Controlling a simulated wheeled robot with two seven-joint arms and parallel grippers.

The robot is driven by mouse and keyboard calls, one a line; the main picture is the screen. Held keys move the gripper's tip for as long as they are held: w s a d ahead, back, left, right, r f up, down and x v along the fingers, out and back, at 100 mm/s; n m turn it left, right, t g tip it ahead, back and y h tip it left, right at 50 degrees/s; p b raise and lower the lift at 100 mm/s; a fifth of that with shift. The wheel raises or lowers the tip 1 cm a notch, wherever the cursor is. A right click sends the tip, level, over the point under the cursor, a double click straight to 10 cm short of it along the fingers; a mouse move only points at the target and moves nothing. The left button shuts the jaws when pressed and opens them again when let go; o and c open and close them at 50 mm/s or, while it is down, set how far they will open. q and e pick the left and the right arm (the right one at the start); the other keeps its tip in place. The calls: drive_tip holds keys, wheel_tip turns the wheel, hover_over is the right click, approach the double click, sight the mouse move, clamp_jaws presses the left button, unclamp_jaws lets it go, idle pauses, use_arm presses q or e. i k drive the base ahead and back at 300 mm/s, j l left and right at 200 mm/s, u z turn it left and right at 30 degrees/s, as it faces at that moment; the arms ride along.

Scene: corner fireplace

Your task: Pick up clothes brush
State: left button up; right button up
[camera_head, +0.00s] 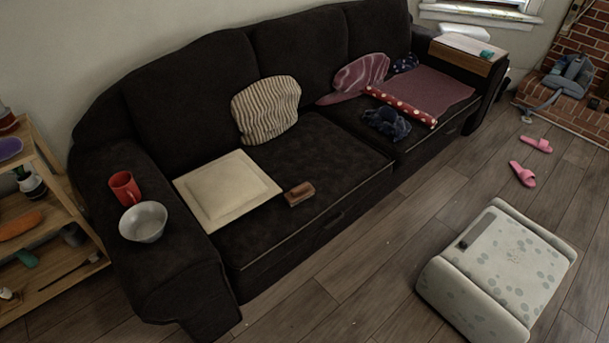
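A small brown block-like object, which looks like the clothes brush (299,194), lies on the dark sofa's left seat (314,220), near the front edge. It is just right of a flat cream square board or cushion (227,190), with its long side running slightly upward to the right. Its bristles cannot be made out. Neither of my grippers is in the view.
A red mug (124,188) and a metal bowl (143,222) sit on the sofa's left arm. A striped pillow (267,109) leans on the backrest. A spotted pale ottoman (508,262) stands on the floor at right. Pink slippers (523,174) lie behind it. Floor before the sofa is clear.

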sight(306, 189)
drive_tip(key=i+l+u, duration=0.25)
drive_tip(key=i+l, duration=0.8)
drive_tip(key=l, duration=0.15)
